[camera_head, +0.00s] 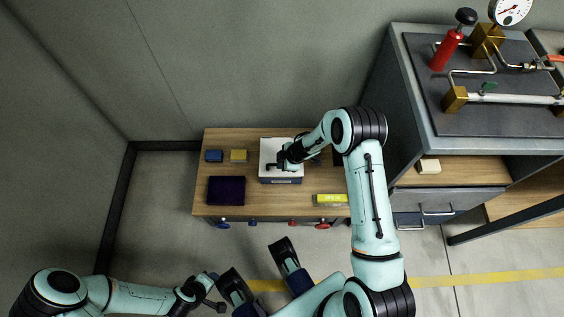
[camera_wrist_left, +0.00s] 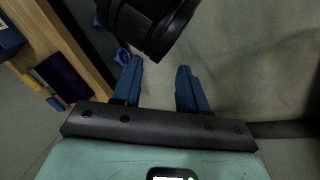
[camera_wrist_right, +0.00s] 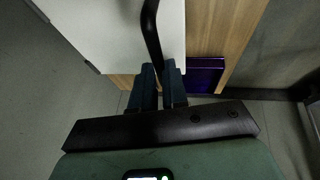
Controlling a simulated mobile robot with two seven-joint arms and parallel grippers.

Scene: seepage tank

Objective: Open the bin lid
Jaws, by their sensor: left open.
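The bin (camera_head: 282,180) stands on the wooden table, with a white lid (camera_head: 268,152) over its dark body. The lid looks closed and level. My right gripper (camera_head: 284,161) is over the lid, with its fingers close together at a black handle. In the right wrist view the black curved handle (camera_wrist_right: 151,30) runs down over the white lid (camera_wrist_right: 110,35) to between the fingertips (camera_wrist_right: 160,72), which look shut on it. My left gripper (camera_head: 215,291) is open and empty, low in front of the table, also in the left wrist view (camera_wrist_left: 158,78).
A grey bench (camera_head: 470,142) with gauge and pipes stands right. Open floor lies left of the table.

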